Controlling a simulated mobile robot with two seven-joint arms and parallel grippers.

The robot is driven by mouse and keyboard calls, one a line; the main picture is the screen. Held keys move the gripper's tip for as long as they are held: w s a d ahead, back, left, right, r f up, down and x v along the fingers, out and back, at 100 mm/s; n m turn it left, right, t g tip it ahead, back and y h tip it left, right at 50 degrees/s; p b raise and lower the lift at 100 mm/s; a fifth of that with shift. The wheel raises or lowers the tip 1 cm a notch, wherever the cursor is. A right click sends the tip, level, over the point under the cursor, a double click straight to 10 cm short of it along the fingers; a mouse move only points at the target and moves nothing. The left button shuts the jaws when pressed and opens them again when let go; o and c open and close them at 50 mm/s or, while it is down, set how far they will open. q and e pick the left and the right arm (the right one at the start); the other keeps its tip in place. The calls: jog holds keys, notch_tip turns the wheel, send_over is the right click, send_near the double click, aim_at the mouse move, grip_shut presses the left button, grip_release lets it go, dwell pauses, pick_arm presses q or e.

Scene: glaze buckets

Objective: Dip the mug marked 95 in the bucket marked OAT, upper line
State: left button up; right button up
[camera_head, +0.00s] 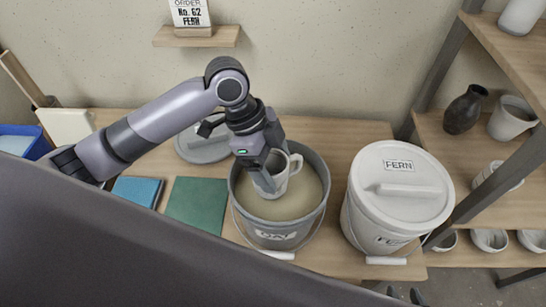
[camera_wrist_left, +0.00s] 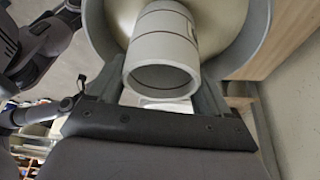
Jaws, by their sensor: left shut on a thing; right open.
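The OAT bucket (camera_head: 277,236) stands open on the table, with beige glaze (camera_head: 296,205) inside and its label facing front. My left gripper (camera_head: 264,180) is shut on a pale mug (camera_head: 279,174) and holds it inside the bucket's mouth. The mug's handle points right in the head view. I cannot tell whether its base touches the glaze. In the left wrist view the mug (camera_wrist_left: 162,50) shows its rim and a line around its body, with the bucket (camera_wrist_left: 98,28) behind. No number is readable on the mug. My right gripper (camera_head: 404,296) shows only at the bottom edge.
A lidded FERN bucket (camera_head: 400,205) stands close on the right. A grey lid (camera_head: 203,146) lies behind left. A green mat (camera_head: 197,203) and a blue pad (camera_head: 138,191) lie left. A card reading "No. 62 FERN" (camera_head: 190,13) stands on a wall shelf. A rack with pots (camera_head: 465,110) is right.

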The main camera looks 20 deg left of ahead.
pick_arm(q)
jog(key=shift+f, duration=0.1)
jog(key=shift+f+b, duration=1.5)
jog(key=shift+f, duration=2.25)
jog(key=shift+p, duration=0.45)
notch_tip(320, 180, up, 3)
jog(key=p, duration=0.3)
jog(key=shift+r+p, duration=0.15)
jog(key=shift+p, duration=0.15)
jog(key=shift+r, duration=2.65)
notch_tip(320, 180, up, 8)
jog(key=shift+f, duration=0.2)
